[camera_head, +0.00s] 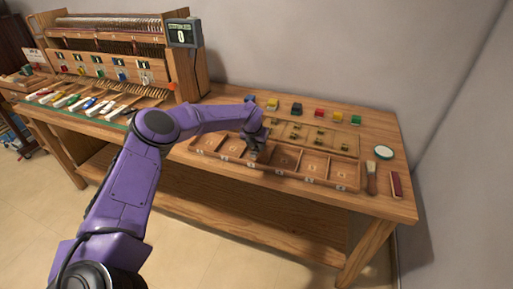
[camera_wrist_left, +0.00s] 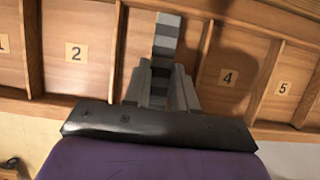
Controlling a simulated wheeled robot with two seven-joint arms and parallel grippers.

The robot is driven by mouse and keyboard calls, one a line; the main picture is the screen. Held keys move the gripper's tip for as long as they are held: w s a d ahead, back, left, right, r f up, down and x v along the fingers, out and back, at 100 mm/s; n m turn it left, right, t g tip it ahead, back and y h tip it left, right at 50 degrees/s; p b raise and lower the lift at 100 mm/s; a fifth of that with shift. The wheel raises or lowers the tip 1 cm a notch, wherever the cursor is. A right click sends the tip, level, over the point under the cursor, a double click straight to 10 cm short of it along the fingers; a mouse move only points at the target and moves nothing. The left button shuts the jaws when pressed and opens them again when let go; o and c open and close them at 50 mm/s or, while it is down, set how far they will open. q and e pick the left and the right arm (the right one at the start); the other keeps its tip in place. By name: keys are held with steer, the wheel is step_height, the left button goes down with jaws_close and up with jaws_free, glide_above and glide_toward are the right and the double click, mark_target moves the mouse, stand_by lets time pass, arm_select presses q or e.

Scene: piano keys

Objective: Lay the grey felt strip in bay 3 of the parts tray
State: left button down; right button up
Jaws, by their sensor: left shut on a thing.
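My left gripper (camera_head: 255,151) is over the wooden parts tray (camera_head: 290,178). In the left wrist view its fingers (camera_wrist_left: 163,88) are shut on the grey felt strip (camera_wrist_left: 166,36). The strip sticks out past the fingertips, over the bay (camera_wrist_left: 136,48) between those labelled 2 and 4. I cannot tell whether the strip touches the bay floor. The bay's own label is hidden behind the gripper and strip. In the head view the strip is too small to make out. My right gripper is not in view.
Several coloured blocks (camera_head: 297,108) line the back of the bench behind a flat wooden board (camera_head: 328,136). A brush (camera_head: 371,180), a dark red bar (camera_head: 396,185) and a round dish (camera_head: 384,153) lie to the right. The piano key rack (camera_head: 105,65) stands at left.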

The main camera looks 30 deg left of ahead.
arm_select(q)
step_height(320, 180, down, 2)
steer(key=shift+f, duration=0.2)
steer(key=shift+a, duration=0.1)
steer(key=shift+f, duration=0.2)
steer(key=c, duration=0.9)
jaws_free()
steer(key=shift+r, duration=0.2)
steer(key=shift+s+r, duration=0.1)
steer(key=shift+r, duration=0.3)
steer(key=b+v, duration=0.1)
steer(key=v, duration=1)
steer(key=shift+s, duration=0.15)
